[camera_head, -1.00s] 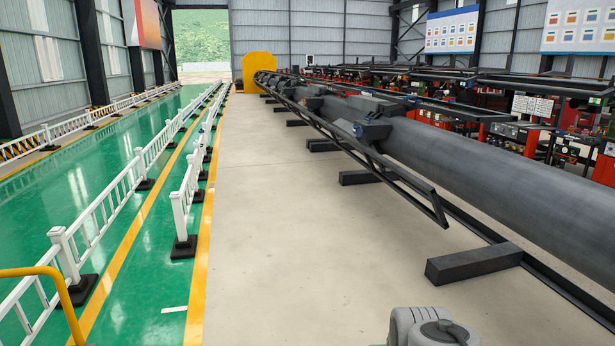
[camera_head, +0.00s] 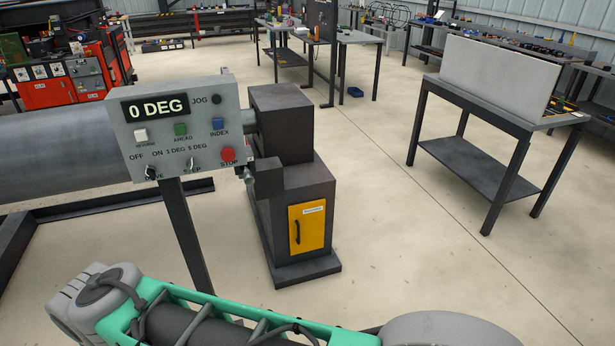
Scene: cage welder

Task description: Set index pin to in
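A grey control panel (camera_head: 180,130) stands on a post, with a "0 DEG" display (camera_head: 156,107) and a blue button labelled INDEX (camera_head: 217,123). Behind its right edge is a dark machine housing (camera_head: 290,205) with a yellow door (camera_head: 307,226). A small metallic knob-like part (camera_head: 248,176) shows by the panel's lower right corner, beside a dark block (camera_head: 270,178) on the housing. It may be the index pin, but I cannot tell whether it is in or out. My green and grey arm crosses the bottom of the view. My gripper is not visible.
A large grey pipe (camera_head: 60,150) runs in from the left behind the panel. A dark table with an upright grey board (camera_head: 500,78) stands at the right. Red machines (camera_head: 65,80) are at the back left. Open floor lies between the housing and the table.

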